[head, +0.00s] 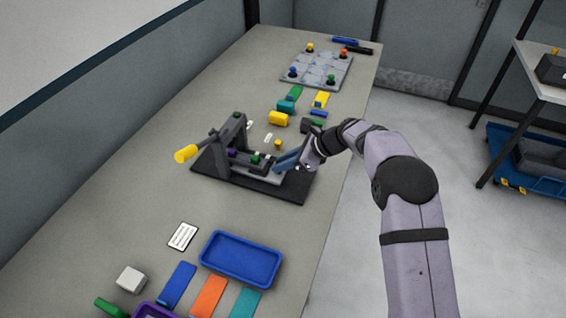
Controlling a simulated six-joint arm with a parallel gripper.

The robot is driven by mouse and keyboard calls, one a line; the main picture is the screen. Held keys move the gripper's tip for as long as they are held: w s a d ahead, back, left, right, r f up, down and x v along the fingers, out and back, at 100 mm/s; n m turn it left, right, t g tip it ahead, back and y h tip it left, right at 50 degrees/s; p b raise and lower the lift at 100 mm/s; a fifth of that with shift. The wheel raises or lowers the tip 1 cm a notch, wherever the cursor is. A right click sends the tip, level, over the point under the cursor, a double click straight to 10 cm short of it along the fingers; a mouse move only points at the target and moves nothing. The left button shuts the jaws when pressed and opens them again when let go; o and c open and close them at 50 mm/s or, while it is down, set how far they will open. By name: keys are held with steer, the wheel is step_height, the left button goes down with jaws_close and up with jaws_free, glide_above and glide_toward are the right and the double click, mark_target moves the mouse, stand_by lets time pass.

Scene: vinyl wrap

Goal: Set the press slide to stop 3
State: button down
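The press stands on a dark base plate (222,172) in the middle of the bench. It has a dark upright frame (237,128) and a lever with a yellow grip (186,154) sticking out to the left. A grey slide (252,171) lies low across the base, with a green knob (255,159) on it and a purple piece (233,153) near its left part. My gripper (299,165) is at the right end of the press, close beside a blue-grey piece (287,160). Whether it touches that piece is unclear. Stop marks are too small to read.
A grey board with coloured knobs (318,70) is farther back. A blue tray (241,280), a white card (183,236) and coloured strips lie in front. Bench space left of the press is clear.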

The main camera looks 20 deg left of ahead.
mark_target(256, 157)
steer(key=a+p, duration=0.1)
steer(key=a, duration=0.7)
steer(key=shift+r, duration=0.1)
steer(key=c, duration=1.6)
jaws_free()
steer(key=shift+o, duration=0.2)
steer(key=b+v, duration=0.2)
steer(key=v, duration=0.5)
steer(key=shift+b, duration=0.4)
steer(key=shift+d+r, duration=0.1)
steer(key=shift+d, duration=0.05)
